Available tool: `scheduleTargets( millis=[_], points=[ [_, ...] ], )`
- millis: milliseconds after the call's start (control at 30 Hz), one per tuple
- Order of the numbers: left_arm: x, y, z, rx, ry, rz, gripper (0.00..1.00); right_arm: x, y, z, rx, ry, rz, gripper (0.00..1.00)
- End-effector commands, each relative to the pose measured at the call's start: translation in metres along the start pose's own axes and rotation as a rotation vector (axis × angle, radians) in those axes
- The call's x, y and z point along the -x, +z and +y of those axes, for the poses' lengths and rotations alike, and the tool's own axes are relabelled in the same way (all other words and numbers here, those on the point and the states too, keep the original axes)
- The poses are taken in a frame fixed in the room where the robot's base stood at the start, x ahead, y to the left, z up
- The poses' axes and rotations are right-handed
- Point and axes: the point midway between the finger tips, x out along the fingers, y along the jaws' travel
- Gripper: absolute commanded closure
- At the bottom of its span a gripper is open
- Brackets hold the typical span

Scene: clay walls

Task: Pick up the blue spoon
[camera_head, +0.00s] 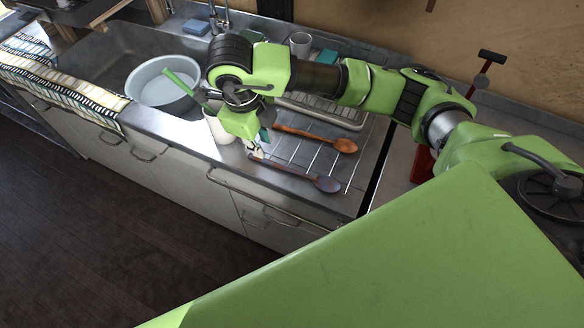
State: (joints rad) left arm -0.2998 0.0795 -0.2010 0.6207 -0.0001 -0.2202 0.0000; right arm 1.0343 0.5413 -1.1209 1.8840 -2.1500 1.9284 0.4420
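The blue spoon (327,184) lies on the metal drainboard near the front edge of the counter. Its dark bluish bowl points right and its handle runs left to beneath my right gripper. My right gripper (256,151) points down over the left end of that handle. Its fingers are small and partly hidden behind the green gripper body, so I cannot tell whether they are apart or closed on the handle. My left gripper is not in view.
An orange-brown wooden spoon (345,145) lies behind the blue spoon. A white container (219,127) stands left of my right gripper. A pale bowl (160,88) sits in the sink. A dish rack (325,108) and a grey mug (300,43) are farther back.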

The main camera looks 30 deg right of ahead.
Motion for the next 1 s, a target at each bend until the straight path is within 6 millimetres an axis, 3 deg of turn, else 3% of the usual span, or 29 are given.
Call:
scheduleTargets(
  millis=[200,467,700,1000],
  points=[
    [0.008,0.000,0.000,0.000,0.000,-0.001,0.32,-0.036,-0.001,0.001,0.002,0.003,0.001,0.81],
    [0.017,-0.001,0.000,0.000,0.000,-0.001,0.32,-0.055,-0.002,-0.001,0.001,0.004,0.002,0.81],
    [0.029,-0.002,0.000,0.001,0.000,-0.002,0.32,-0.090,-0.003,-0.002,0.002,0.004,0.001,0.81],
    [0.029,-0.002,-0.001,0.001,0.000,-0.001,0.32,-0.098,-0.002,-0.002,0.003,0.003,-0.003,0.81]
  ],
)
